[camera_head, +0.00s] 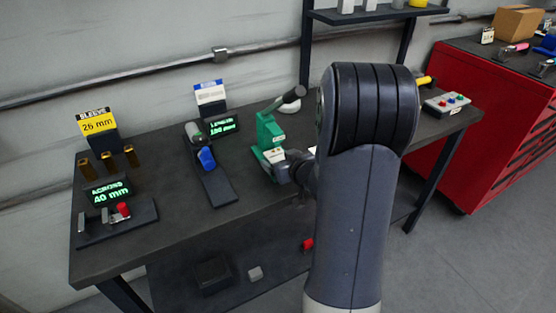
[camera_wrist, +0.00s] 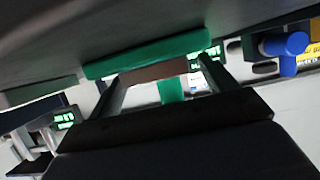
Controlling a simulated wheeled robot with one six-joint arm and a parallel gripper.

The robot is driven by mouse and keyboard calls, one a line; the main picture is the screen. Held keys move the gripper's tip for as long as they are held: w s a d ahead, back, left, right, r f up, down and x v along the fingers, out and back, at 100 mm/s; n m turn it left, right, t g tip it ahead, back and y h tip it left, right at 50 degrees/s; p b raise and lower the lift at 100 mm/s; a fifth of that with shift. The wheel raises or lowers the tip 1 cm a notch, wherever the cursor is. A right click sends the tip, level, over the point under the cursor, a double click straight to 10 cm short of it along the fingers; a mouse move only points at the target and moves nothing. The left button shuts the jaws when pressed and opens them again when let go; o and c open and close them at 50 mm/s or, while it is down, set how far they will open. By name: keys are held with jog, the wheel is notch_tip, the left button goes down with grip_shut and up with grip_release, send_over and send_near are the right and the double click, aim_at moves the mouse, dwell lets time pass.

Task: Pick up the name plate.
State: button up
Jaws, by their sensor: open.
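No plate can be read clearly as the name plate. A small pale piece (camera_head: 272,155) sits at the foot of the green press (camera_head: 269,132) on the bench; I cannot tell whether it is the plate. My gripper (camera_head: 287,169) is at the front of the press, mostly hidden behind my arm in the head view. In the wrist view my gripper (camera_wrist: 162,70) is open, its two dark fingers apart. A flat brownish piece (camera_wrist: 155,72) shows between them beside the green press part (camera_wrist: 165,52); contact cannot be told.
The dark bench (camera_head: 150,247) holds a blue-handled tool (camera_head: 206,158), a sleeve sign (camera_head: 97,124), a caliper-like gauge (camera_head: 118,217) and a button box (camera_head: 446,104). A shelf (camera_head: 378,14) stands behind, a red cabinet (camera_head: 480,120) at right.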

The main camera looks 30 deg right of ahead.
aim_at(281, 150)
jog(key=c, duration=1.1)
jog(key=shift+r, duration=0.15)
jog(key=shift+r, duration=0.55)
notch_tip(281, 150, up, 2)
jog(key=shift+r+p, duration=0.1)
jog(key=shift+p, duration=0.45)
jog(key=s, duration=1.8)
jog(key=shift+d, duration=0.3)
